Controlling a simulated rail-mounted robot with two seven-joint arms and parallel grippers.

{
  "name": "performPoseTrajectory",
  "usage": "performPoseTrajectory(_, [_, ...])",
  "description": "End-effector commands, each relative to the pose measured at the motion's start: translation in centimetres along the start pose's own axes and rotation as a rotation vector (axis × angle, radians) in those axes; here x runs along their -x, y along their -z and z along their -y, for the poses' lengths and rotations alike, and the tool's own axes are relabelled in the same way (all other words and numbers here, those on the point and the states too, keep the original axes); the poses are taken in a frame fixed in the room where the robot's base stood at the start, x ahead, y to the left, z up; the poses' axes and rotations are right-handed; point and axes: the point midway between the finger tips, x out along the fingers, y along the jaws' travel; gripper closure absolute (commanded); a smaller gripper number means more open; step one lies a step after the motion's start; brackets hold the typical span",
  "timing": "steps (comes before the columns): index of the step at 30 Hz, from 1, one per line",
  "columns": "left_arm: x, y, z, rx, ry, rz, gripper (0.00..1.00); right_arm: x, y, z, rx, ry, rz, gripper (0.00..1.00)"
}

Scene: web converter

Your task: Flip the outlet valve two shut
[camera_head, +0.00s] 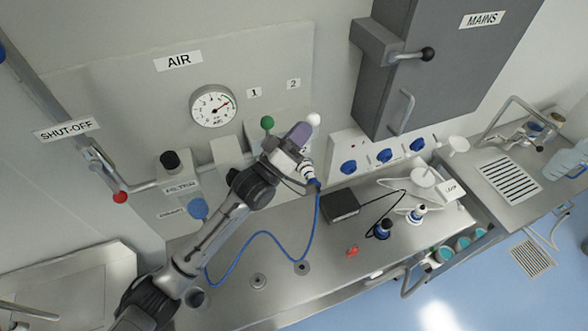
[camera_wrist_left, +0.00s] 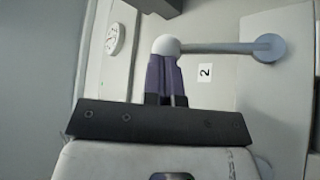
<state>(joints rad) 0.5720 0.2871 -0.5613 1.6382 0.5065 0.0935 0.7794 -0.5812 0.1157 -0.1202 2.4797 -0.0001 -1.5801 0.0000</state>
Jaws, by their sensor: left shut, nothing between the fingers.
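Outlet valve two shows in the left wrist view as a lever with a white ball knob (camera_wrist_left: 166,45) and a grey-white rod (camera_wrist_left: 225,48) running right to a round hub (camera_wrist_left: 270,48). A "2" label (camera_wrist_left: 205,72) is beside it. In the head view the white knob (camera_head: 313,119) shows just past my left gripper (camera_head: 303,130), which hides the rod. The left gripper's purple fingers (camera_wrist_left: 167,68) are shut and empty, with their tips right at the ball; I cannot tell whether they touch it. My right gripper is not in view.
A green knob (camera_head: 267,122) stands just left of the gripper, below the "1" label (camera_head: 254,93). The pressure gauge (camera_head: 214,105) is on the panel. A blue hose (camera_head: 262,236) loops over the bench below. Blue round knobs (camera_head: 384,155) are to the right.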

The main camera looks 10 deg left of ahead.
Motion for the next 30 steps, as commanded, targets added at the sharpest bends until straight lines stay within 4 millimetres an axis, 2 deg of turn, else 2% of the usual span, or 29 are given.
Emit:
performPoseTrajectory(8, [2.8,-1.0,-1.1,0.008,-0.005,0.01,1.0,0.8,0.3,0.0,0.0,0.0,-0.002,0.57])
performPoseTrajectory(9, [4.0,-1.3,-0.9,0.007,-0.006,0.009,1.0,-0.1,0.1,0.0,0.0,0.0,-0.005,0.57])
performPoseTrajectory(12, [6.0,-1.2,-1.3,0.006,-0.006,0.008,1.0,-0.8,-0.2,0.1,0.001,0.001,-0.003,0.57])
performPoseTrajectory(19, [9.8,-0.9,-2.1,0.005,-0.005,0.008,1.0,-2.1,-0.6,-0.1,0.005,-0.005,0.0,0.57])
performPoseTrajectory(24, [11.5,-0.7,-2.5,0.005,-0.005,0.008,1.0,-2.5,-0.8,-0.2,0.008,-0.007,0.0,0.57])
performPoseTrajectory(30, [12.4,-0.6,-2.8,0.005,-0.005,0.008,1.0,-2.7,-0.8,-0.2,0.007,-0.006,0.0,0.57])
